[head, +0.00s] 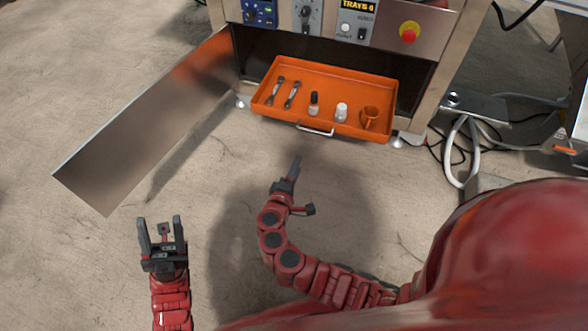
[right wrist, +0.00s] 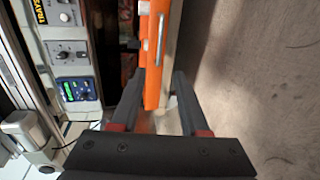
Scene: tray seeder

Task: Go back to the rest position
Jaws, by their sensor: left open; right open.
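My left gripper (head: 161,230) is open and empty over the bare floor at the lower left of the head view. My right gripper (head: 295,165) is in front of the orange drawer tray (head: 350,78), apart from its silver handle (head: 315,130). In the right wrist view the right gripper (right wrist: 160,85) is open, with the edge of the orange tray (right wrist: 153,88) showing beyond and between its fingers. I see nothing held in it.
An open metal door (head: 150,120) sticks out to the left. The machine's panel has a red button (head: 409,33). Cables lie at right; the front floor is clear.

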